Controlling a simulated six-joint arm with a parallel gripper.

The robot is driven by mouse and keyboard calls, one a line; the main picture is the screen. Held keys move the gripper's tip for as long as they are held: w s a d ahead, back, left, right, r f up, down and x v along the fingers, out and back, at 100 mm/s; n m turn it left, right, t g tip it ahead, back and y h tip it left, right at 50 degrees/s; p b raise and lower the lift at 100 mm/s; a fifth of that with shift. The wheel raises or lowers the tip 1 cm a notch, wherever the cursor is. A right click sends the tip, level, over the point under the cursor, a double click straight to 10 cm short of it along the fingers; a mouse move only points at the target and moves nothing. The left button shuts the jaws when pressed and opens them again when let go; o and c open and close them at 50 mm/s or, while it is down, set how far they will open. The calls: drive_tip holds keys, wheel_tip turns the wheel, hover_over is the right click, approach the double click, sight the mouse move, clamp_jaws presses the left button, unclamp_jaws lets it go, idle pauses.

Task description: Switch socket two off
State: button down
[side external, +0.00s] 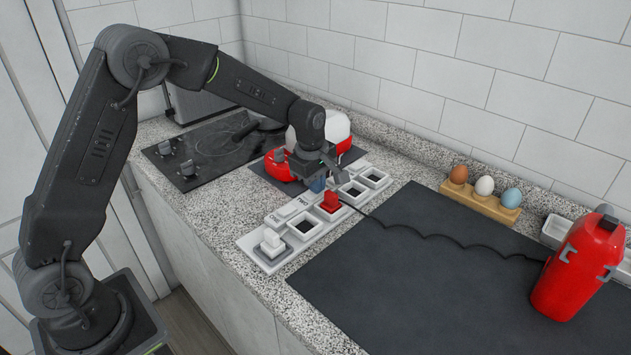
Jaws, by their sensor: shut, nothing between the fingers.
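A white socket strip (304,203) lies diagonally on the speckled counter. It has a row of square dark-centred sockets with small labels too small to read, so I cannot tell which is socket two. A white plug (271,243) stands at its near end and a red plug (331,203) sits near the middle. A small blue piece (317,185) shows just under my gripper. My gripper (324,178) is shut and empty, low over the far half of the strip, beside the red plug. The gripper hides part of the strip, and I cannot tell whether it touches anything.
A red and white appliance (276,166) stands behind my gripper. A black hob (205,150) is at the left. A dark mat (430,270) covers the right side, with a black cord, a red bottle-shaped object (577,270) and a wooden egg holder (480,203) near it.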

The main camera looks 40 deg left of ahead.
drive_tip(key=shift+f, duration=0.3)
drive_tip(key=shift+s, duration=0.2)
drive_tip(key=shift+s+r, duration=0.15)
drive_tip(key=shift+s, duration=0.45)
drive_tip(key=shift+r, duration=0.55)
wheel_tip(320, 180, up, 13)
drive_tip(key=s, duration=0.1)
drive_tip(key=shift+s, duration=0.35)
drive_tip(key=shift+w, duration=0.1)
